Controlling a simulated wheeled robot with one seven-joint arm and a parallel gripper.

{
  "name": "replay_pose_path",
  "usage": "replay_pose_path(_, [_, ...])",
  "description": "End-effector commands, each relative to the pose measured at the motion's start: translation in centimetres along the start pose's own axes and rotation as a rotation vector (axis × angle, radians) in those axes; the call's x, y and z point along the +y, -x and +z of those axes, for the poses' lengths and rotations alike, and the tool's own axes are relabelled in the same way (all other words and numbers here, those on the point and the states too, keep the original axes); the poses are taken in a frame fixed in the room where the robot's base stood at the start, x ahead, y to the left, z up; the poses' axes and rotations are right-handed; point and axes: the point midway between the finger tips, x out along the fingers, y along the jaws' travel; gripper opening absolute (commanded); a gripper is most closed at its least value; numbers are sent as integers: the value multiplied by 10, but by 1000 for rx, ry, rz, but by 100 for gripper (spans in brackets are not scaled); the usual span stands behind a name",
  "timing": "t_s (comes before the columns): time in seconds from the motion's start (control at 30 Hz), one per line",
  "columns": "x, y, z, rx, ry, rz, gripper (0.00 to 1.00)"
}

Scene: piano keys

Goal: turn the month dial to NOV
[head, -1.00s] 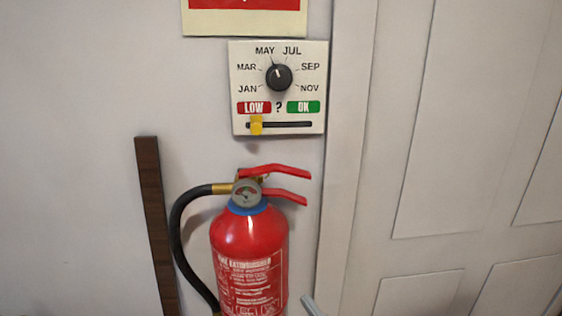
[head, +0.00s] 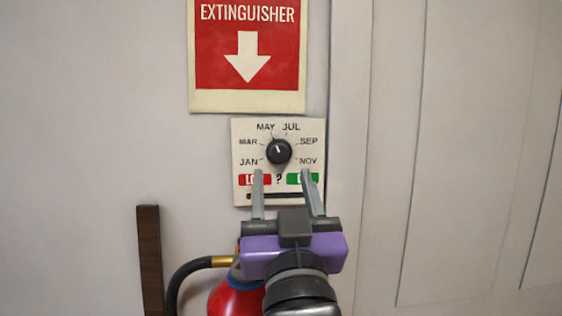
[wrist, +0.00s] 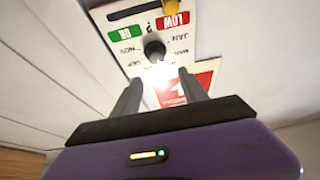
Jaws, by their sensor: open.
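The month dial (head: 279,151) is a round black knob with a white mark on a pale panel (head: 241,130). Month labels ring it, with NOV (head: 308,161) at its lower right. The white mark points up and slightly left, near MAY. My gripper (head: 284,172) is open and empty, its two grey fingers pointing up just below the dial in the head view, apart from it. In the wrist view the knob (wrist: 154,50) shows beyond and between my open fingers (wrist: 157,80), with the panel upside down and glare beside the knob.
Below the dial are the LOW and OK labels and a slider slot (head: 283,196), partly hidden by my fingers; its yellow slider (wrist: 171,5) shows in the wrist view. A red extinguisher (head: 232,300), a brown strip (head: 150,260), a red sign (head: 247,80) and a door (head: 470,150) are around it.

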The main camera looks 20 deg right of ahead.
Motion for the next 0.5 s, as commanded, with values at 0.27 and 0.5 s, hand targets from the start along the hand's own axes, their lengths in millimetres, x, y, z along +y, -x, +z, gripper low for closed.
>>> replay_pose_path(0.27, [4, -15, 11, -53, 2, 16, 51])
replay_pose_path(0.5, [4, -53, 12, -52, 2, 15, 51])
